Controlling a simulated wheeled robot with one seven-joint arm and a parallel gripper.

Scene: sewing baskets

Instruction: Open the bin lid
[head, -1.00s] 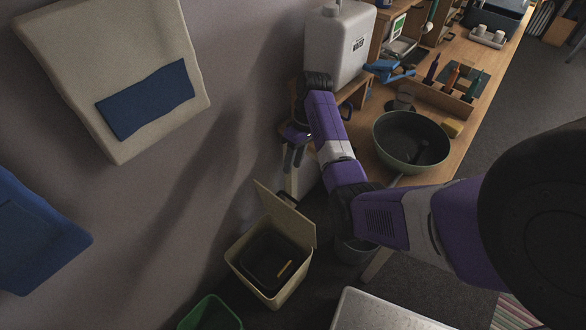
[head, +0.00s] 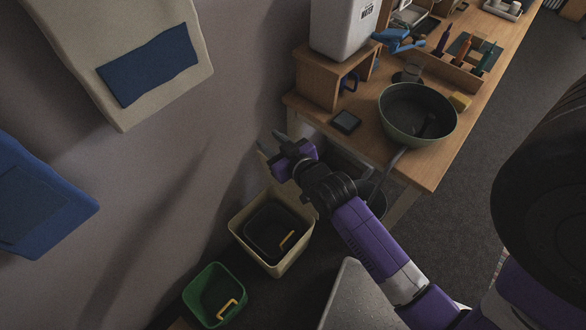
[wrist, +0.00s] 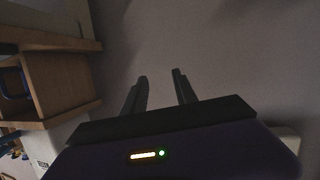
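The cream bin (head: 240,237) stands on the floor by the wall, low centre in the head view. Its mouth is uncovered and shows a dark inner container with a yellow handle. The bin lid (head: 276,173) stands raised at the back of the bin, partly hidden behind my gripper. My gripper (head: 270,142) is above the bin's back edge, beside the raised lid, pointing at the wall. I cannot tell whether it touches the lid. In the wrist view my gripper (wrist: 160,76) has its two fingers apart, with only wall between them.
A green basket (head: 215,290) stands in front of the bin. The wooden workbench (head: 430,165) is to the right, holding a dark green bowl (head: 418,112) and a white container (head: 345,30). Cloth hangings (head: 150,75) are on the wall at left. A pale surface (head: 355,300) is near me.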

